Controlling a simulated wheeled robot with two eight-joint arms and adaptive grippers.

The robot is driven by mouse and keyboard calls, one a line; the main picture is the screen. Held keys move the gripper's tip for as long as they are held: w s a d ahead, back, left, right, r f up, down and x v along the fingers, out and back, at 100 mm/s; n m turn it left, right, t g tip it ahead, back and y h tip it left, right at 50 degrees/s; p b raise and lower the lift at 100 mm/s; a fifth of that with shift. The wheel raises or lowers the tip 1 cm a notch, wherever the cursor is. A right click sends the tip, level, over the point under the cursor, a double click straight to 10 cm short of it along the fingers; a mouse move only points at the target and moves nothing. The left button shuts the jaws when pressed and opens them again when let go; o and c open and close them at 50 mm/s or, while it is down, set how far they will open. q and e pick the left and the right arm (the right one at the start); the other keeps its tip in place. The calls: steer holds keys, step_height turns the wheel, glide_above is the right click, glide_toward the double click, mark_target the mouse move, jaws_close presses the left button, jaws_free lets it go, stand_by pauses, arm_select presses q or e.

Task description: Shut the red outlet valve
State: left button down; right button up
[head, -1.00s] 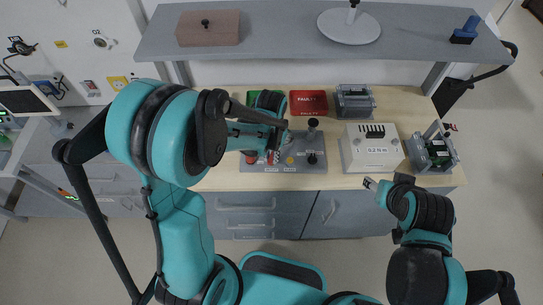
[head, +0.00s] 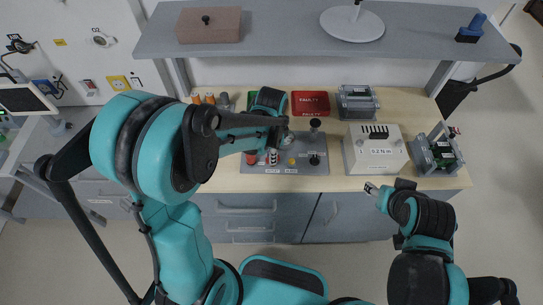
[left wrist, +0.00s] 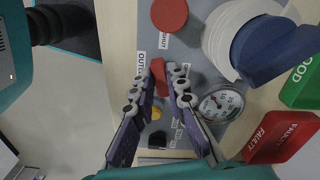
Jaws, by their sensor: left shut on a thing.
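The red outlet valve handle (left wrist: 160,78) stands on the grey panel (left wrist: 146,10) beside a label that begins "OUT", partly hidden by the fingers. My left gripper (left wrist: 169,70) is closed on this handle in the left wrist view. In the head view my left gripper (head: 272,138) is over the back left of the panel (head: 300,184), and my arm hides part of the panel. My right gripper (head: 371,188) hangs in front of the bench, away from the panel. It is too small to tell whether it is open.
A red "FAULTY" bin (head: 310,102) and a green bin (head: 252,100) stand behind the panel. A white box (head: 375,150) stands right of it.

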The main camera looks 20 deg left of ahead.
arm_select(q)
steer(key=shift+m, duration=1.7)
steer(key=c, duration=1.5)
jaws_free()
steer(key=shift+c, duration=0.2)
step_height(320, 180, up, 12)
